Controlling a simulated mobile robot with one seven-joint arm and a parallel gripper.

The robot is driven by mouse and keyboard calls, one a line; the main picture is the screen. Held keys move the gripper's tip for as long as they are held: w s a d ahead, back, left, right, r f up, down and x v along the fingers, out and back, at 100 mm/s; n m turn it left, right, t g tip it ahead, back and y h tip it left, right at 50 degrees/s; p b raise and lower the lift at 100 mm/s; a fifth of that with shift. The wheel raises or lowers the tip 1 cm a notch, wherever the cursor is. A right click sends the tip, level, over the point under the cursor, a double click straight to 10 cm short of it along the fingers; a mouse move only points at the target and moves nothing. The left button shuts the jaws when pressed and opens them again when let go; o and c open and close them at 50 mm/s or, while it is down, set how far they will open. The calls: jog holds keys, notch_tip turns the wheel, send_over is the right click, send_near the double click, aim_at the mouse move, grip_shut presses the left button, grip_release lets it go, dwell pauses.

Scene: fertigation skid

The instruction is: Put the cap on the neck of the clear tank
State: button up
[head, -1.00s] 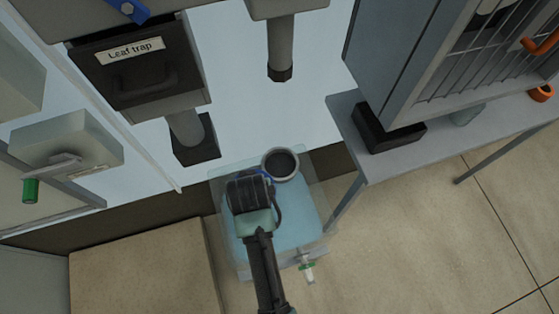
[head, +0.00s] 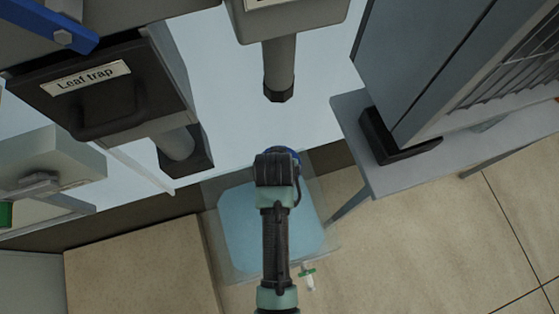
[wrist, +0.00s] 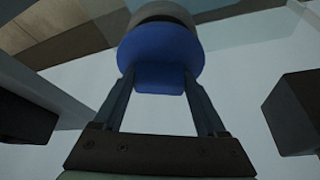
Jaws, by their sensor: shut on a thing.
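The clear tank (head: 225,262) with blue liquid stands on the floor, low in the middle of the head view. My gripper (wrist: 158,76) is shut on the blue cap (wrist: 160,48) in the wrist view, with a finger on each side of its tab. A sliver of the cap (head: 285,151) shows past my wrist in the head view. The grey neck (wrist: 160,13) shows just beyond the cap in the wrist view, roughly in line with it. My wrist and the cap hide the neck in the head view. I cannot tell whether cap and neck touch.
A grey pipe (head: 279,70) hangs above and behind the tank. The leaf trap box (head: 95,95) is at the left. A grey bench (head: 365,160) with a cabinet stands at the right. A small tap (head: 307,276) sticks out at the tank's front.

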jog(key=shift+f, duration=1.7)
jog(key=shift+f, duration=0.1)
jog(key=o, duration=1.5)
jog(key=shift+r, duration=0.2)
jog(key=p+v, duration=0.1)
jog(key=v, duration=1.1)
jog(key=shift+w, duration=0.1)
jog(key=shift+d, duration=0.1)
